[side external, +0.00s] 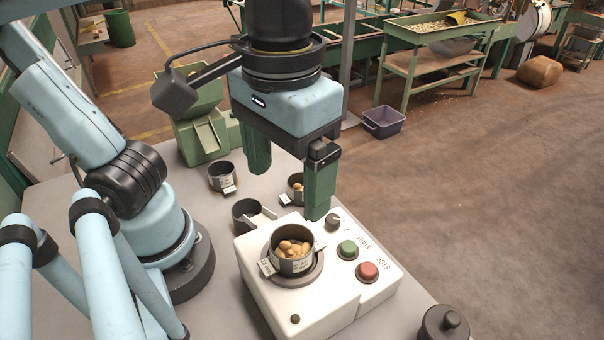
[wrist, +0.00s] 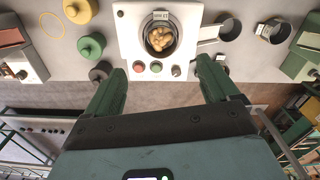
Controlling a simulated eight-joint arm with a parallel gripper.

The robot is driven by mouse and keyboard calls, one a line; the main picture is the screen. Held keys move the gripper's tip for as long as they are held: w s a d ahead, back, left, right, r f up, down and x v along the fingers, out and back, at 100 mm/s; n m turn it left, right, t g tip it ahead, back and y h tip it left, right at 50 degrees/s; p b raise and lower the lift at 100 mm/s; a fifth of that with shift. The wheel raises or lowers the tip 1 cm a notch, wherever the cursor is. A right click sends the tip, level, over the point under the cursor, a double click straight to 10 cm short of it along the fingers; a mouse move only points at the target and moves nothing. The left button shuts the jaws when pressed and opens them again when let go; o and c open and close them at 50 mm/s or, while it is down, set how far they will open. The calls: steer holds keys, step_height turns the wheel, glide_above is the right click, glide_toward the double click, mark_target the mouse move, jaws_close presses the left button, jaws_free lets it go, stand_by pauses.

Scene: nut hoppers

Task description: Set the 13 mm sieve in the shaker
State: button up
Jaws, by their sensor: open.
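The white shaker (side external: 345,285) stands on the bench, with a green and a red button on top. A dark round sieve (side external: 297,266) holding brown nuts sits upright on the shaker's round grey plate. Two more dark cups, a tagged one (side external: 222,184) and one partly hidden behind my finger (side external: 295,197), stand behind the shaker. My gripper (side external: 290,182) is open and empty, above and behind the shaker, apart from every cup.
A dark cup with a handle (side external: 245,222) stands close behind the shaker. A green hopper (side external: 203,135) is at the bench's back. A dark knobbed lidlike piece (side external: 444,325) is at the front right. The wrist view shows yellow (wrist: 78,10) and green (wrist: 90,46) knobbed pieces.

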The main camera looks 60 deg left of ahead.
steer(key=w+a+f+m+t, duration=0.2)
steer(key=w+a+f+t, duration=0.5)
steer(key=w+a, duration=0.6)
step_height(320, 180, down, 3)
steer(key=a, duration=0.2)
steer(key=shift+w+a+r, duration=0.15)
steer(key=shift+w+a, duration=0.05)
steer(key=shift+a, duration=0.15)
